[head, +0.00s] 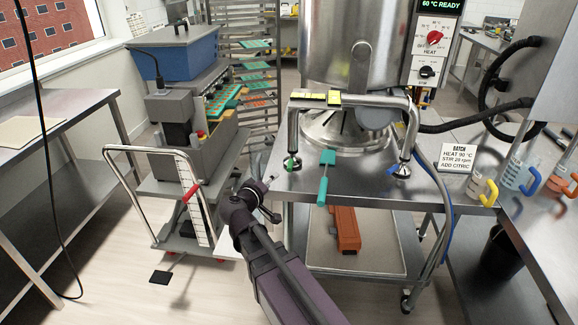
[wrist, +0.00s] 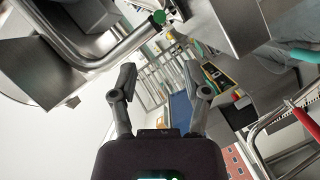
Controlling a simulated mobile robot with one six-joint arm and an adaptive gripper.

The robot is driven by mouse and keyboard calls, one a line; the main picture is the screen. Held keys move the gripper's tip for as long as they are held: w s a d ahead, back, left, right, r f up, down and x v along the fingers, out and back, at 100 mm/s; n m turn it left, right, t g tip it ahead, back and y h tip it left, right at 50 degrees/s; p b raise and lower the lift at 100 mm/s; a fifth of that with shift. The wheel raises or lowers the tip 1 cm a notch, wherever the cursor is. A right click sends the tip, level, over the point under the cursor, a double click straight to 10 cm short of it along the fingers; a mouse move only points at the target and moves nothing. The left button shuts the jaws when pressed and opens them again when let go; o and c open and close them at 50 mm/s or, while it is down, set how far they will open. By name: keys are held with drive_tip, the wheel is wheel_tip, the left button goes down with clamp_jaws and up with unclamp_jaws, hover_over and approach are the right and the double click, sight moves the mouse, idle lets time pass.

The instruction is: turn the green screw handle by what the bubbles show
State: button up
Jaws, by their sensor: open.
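The green screw handle (head: 292,164) is at the foot of the left leg of the tubular metal frame (head: 294,128) on the steel table. A small green round part, seemingly the same handle (wrist: 159,17), shows at the top of the wrist view. Two yellow levels (head: 307,96) (head: 334,98) lie on top of the frame; their bubbles are too small to read. A blue screw handle (head: 400,170) is at the right leg. My gripper (head: 264,182) is left of the table edge, below and left of the green handle. Its fingers (wrist: 160,78) are apart and empty.
A teal spatula (head: 325,176) hangs over the table's front edge, right of the green handle. A steel kettle (head: 350,50) stands behind the frame. A batch sign (head: 458,160) and jugs (head: 484,190) are at right. A trolley (head: 165,180) stands at left.

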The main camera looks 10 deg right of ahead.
sight(290, 164)
drive_tip(key=b+x, duration=0.3)
drive_tip(key=x, duration=1.1)
idle(0.3)
drive_tip(key=shift+a, duration=0.1)
clamp_jaws()
